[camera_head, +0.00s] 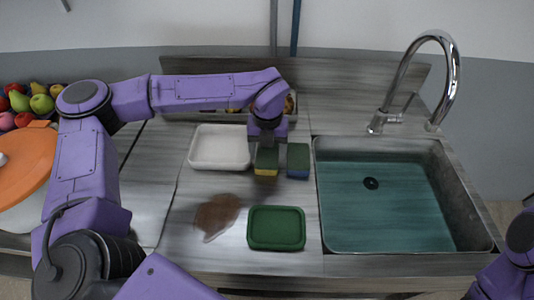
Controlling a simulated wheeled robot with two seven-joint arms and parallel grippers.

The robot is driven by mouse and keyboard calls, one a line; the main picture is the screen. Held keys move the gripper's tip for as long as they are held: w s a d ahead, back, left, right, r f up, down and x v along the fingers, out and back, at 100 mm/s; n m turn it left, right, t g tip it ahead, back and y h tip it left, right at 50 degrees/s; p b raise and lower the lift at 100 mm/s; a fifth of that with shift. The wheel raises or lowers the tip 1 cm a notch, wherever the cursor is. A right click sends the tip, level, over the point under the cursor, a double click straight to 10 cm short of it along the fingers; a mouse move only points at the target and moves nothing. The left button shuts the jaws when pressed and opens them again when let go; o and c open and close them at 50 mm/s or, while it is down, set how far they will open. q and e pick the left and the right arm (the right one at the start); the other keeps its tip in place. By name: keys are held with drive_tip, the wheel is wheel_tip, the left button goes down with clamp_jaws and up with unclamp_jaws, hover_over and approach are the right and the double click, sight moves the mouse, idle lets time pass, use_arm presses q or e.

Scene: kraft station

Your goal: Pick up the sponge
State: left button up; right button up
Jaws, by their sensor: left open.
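Two sponges lie side by side on the counter left of the sink. One is a green and yellow sponge (266,161), and the other is a green and blue sponge (298,160) just to its right. My left gripper (267,142) points down over the far end of the green and yellow sponge. It is open, and its fingers are small and partly dark, so I cannot tell whether they touch the sponge. My right arm shows only as a purple part at the bottom right edge, and its gripper is out of view.
A white tray (220,147) stands left of the sponges. A green container (276,228) and a brown patch (216,214) are nearer the front. The sink (386,204) with a chrome faucet (447,75) is on the right. Fruit (41,103) and an orange lid (24,170) are far left.

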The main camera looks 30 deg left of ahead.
use_arm(q)
drive_tip(key=shift+a+f, duration=0.1)
drive_tip(key=shift+f, duration=0.2)
drive_tip(key=c, duration=0.7)
drive_tip(key=shift+r, duration=0.1)
drive_tip(key=shift+r+b, duration=0.2)
drive_tip(key=shift+b, duration=0.1)
wheel_tip(320, 180, up, 2)
drive_tip(key=shift+r+b, duration=0.2)
drive_tip(key=shift+b, duration=0.5)
drive_tip(key=s+r+b, duration=0.1)
drive_tip(key=s+r, duration=0.2)
drive_tip(key=s, duration=0.1)
drive_tip(key=s+a+r+b, duration=0.1)
drive_tip(key=s+r, duration=0.2)
drive_tip(key=s, duration=0.2)
drive_tip(key=s+r+b, duration=0.1)
drive_tip(key=s+r, duration=0.3)
drive_tip(key=s, duration=0.1)
drive_tip(key=shift+a, duration=0.25)
